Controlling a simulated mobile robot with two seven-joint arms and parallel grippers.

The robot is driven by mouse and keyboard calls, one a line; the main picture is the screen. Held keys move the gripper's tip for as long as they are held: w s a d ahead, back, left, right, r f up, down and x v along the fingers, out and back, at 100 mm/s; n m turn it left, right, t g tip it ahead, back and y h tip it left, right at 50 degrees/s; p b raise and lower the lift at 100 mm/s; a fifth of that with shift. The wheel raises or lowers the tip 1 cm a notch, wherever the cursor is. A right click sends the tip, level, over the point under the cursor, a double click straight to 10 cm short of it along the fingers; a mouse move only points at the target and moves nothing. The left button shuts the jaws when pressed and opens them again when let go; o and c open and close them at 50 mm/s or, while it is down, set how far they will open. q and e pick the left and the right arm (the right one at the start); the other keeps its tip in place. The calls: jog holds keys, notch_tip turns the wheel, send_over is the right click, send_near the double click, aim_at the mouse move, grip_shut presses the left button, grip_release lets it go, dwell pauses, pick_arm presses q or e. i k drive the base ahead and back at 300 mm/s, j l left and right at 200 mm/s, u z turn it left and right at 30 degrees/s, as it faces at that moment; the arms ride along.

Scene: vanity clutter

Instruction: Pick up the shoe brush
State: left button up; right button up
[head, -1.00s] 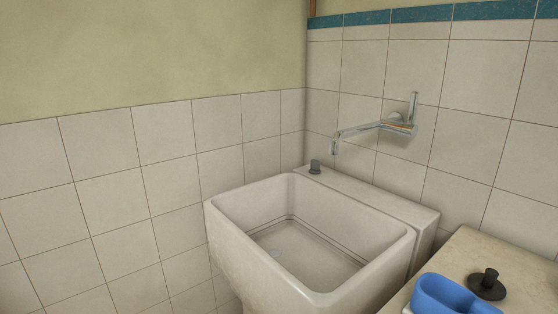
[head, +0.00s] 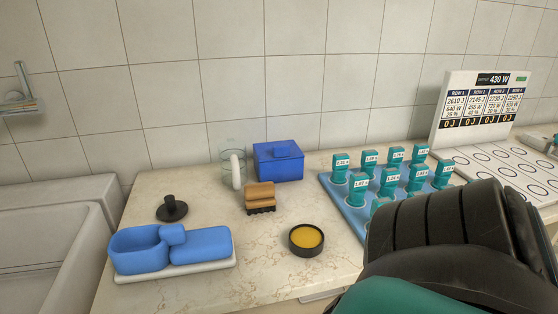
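The shoe brush (head: 260,197) has a tan wooden body and dark bristles at its lower edge. It sits on the marble counter near the middle of the head view, in front of a blue lidded box. A large black and teal part of my own arm fills the lower right of the view. No gripper fingers show, and nothing is seen touching the brush.
Around the brush are the blue box (head: 280,163), a glass mug (head: 237,171), a round tin (head: 306,240), a black knob-like object (head: 172,209) and a blue double container (head: 200,246). A blue rack (head: 336,190) with teal blocks stands right. A sink (head: 45,230) lies left.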

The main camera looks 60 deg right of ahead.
aim_at(259, 198)
jog(key=z, duration=1.7)
